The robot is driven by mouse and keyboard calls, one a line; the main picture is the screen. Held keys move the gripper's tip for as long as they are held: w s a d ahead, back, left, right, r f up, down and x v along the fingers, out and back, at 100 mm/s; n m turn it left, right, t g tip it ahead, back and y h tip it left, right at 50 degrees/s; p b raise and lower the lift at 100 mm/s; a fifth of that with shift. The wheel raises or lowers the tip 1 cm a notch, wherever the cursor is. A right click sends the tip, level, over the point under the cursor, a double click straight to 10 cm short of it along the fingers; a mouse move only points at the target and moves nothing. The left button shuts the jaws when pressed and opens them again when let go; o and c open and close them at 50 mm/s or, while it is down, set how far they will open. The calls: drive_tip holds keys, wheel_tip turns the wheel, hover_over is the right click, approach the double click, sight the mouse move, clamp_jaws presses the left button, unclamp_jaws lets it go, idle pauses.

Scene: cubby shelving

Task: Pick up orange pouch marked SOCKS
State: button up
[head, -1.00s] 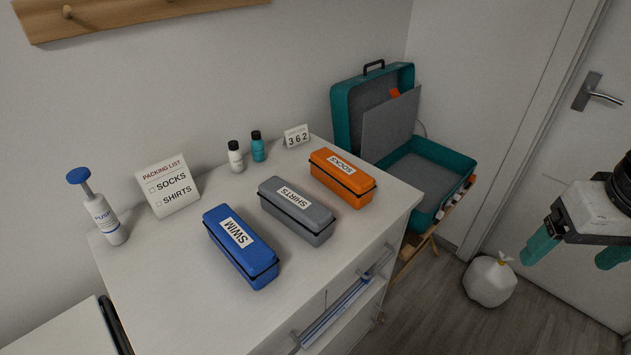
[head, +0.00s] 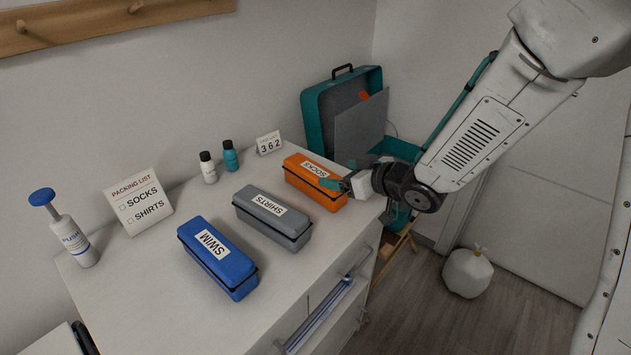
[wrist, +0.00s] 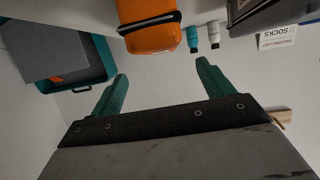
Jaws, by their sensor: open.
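The orange pouch (head: 314,183) marked SOCKS lies on the white dresser top (head: 262,290), rightmost in a row of three pouches. In the wrist view the orange pouch (wrist: 148,28) is near the top, ahead of the fingers. My gripper (head: 336,178) is at the pouch's right end in the head view, with its teal fingers close to it. In the wrist view my gripper (wrist: 160,80) has its fingers spread wide with nothing between them. I cannot tell whether a finger touches the pouch.
A grey SHIRTS pouch (head: 272,218) and a blue SWIM pouch (head: 217,259) lie to the left. Two small bottles (head: 230,157), a 362 sign (head: 269,143), a packing list card (head: 138,204) and a pump bottle (head: 66,232) stand behind. An open teal suitcase (head: 315,110) is beyond the dresser.

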sight(316, 170)
drive_tip(key=x, duration=0.7)
drive_tip(key=shift+w+a+f, duration=0.1)
drive_tip(key=shift+a+f, duration=0.05)
drive_tip(key=shift+a, duration=0.15)
drive_tip(key=c, duration=1.2)
